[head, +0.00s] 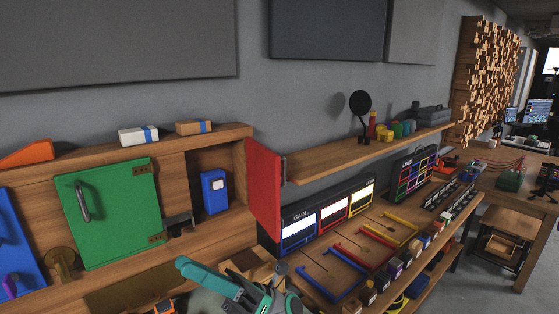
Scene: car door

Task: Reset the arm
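My arm (218,281), teal and grey, rises from the bottom edge in the head view, in front of the wooden shelf unit. Its lower part is cut off by the frame. I cannot make out the two fingertips of my gripper clearly, nor whether they are open or shut. I see nothing held. A red door (264,183) stands swung open above and to the right of the arm.
A blue box (214,191) stands in the open compartment beside the red door. White (138,135) and brown (193,127) boxes lie on top. To the right are a sloped panel with coloured sliders (366,258) and a shelf (370,152) with a black round-headed object (360,104).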

